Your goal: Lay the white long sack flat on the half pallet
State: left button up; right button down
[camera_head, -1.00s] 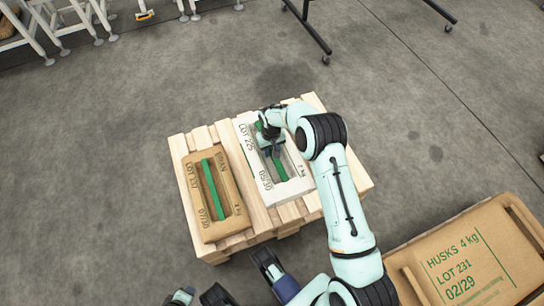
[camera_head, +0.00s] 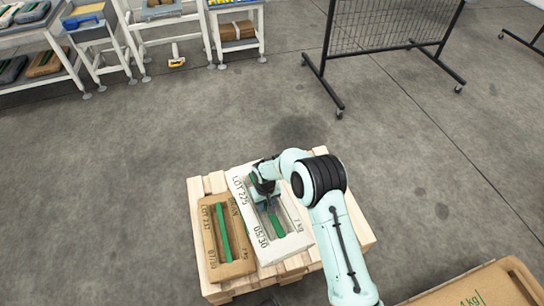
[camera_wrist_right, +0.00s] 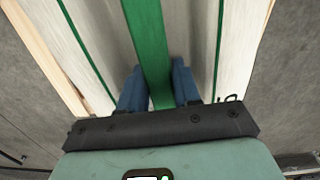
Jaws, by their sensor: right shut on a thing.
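The white long sack (camera_head: 291,244) with a green strip and "LOT 225" print lies flat over the middle of the half pallet (camera_head: 353,225). I cannot tell whether its whole underside touches the slats. My right gripper (camera_head: 267,201) is above the sack's middle, shut on the sack's green strip. In the right wrist view its blue fingers (camera_wrist_right: 158,88) stand on both sides of that strip, with the white sack (camera_wrist_right: 200,50) around it. The arm hides part of the sack's right side. My left gripper is not in view.
A brown sack (camera_head: 235,252) with a green strip lies on the pallet, left of the white one. Another large brown package (camera_head: 478,290) is at the lower right. White shelves (camera_head: 110,40) and a black mesh rack (camera_head: 385,27) stand behind. The floor between is clear.

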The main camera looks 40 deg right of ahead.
jog(key=s+a+r+p, duration=0.1)
jog(key=a+r+p, duration=0.1)
jog(key=a+p, duration=0.1)
jog(key=s+a+r+n+p, duration=0.1)
jog(key=a+r+p, duration=0.2)
jog(key=s+a+r+n+p, duration=0.1)
jog(key=a+r+p, duration=0.2)
jog(key=shift+s+a+p, duration=0.2)
jog(key=shift+s+p, duration=0.1)
jog(key=shift+p, duration=0.05)
jog(key=shift+s+a+r+p, duration=0.2)
jog(key=shift+a+r+p, duration=0.15)
jog(key=shift+r+p, duration=0.1)
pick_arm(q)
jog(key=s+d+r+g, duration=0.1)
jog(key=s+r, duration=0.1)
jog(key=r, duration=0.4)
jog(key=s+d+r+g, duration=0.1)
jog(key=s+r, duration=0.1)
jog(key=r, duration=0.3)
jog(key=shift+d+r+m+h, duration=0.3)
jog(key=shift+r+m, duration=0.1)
pick_arm(e)
jog(key=shift+s, duration=0.2)
